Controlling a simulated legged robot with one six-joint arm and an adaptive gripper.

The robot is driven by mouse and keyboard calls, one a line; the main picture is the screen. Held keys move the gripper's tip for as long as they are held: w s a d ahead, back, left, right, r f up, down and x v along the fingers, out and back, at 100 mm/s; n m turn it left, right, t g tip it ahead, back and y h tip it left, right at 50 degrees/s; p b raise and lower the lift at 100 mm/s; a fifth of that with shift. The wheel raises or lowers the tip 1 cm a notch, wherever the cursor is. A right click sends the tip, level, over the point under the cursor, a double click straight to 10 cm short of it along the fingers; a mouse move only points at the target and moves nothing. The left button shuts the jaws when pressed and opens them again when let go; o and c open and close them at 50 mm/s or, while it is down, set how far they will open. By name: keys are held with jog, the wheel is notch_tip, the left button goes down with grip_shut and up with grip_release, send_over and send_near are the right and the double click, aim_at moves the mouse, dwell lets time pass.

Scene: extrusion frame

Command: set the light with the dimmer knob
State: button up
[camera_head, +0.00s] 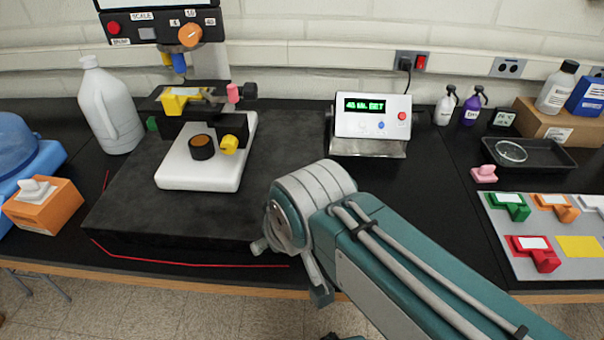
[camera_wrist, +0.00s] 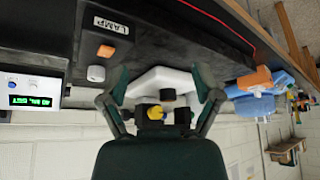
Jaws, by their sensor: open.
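In the wrist view, which is upside down, a pale round knob (camera_wrist: 96,73) stands on the black surface, near an orange square button (camera_wrist: 106,51) and a white LAMP label (camera_wrist: 111,26). I take it for the dimmer knob. In the head view my arm seems to hide it. My gripper (camera_wrist: 162,77) is open and empty, its two dark fingers spread apart. The knob lies outside the fingers, to their left in the wrist view. A display box (camera_head: 373,117) shows green lit text, too small to read surely; it also shows in the wrist view (camera_wrist: 31,91).
A microscope with a white base (camera_head: 200,175) stands on a dark slab; its base shows between my fingers. A black tray (camera_head: 550,158) and colored blocks on a grey board (camera_head: 500,262) are right.

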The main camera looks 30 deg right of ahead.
jog(key=w+d+r+n+g, duration=0.2)
jog(key=w+d+r+g, duration=0.1)
jog(key=w+d, duration=0.4)
jog(key=w+d+r+n+g, duration=0.2)
jog(key=w+d+g, duration=0.1)
jog(key=w+d, duration=0.45)
jog(key=f, duration=1)
jog(key=shift+w+a+f, duration=0.15)
jog(key=shift+a+f, duration=0.1)
jog(key=shift+a, duration=0.15)
jog(key=c, duration=1.1)
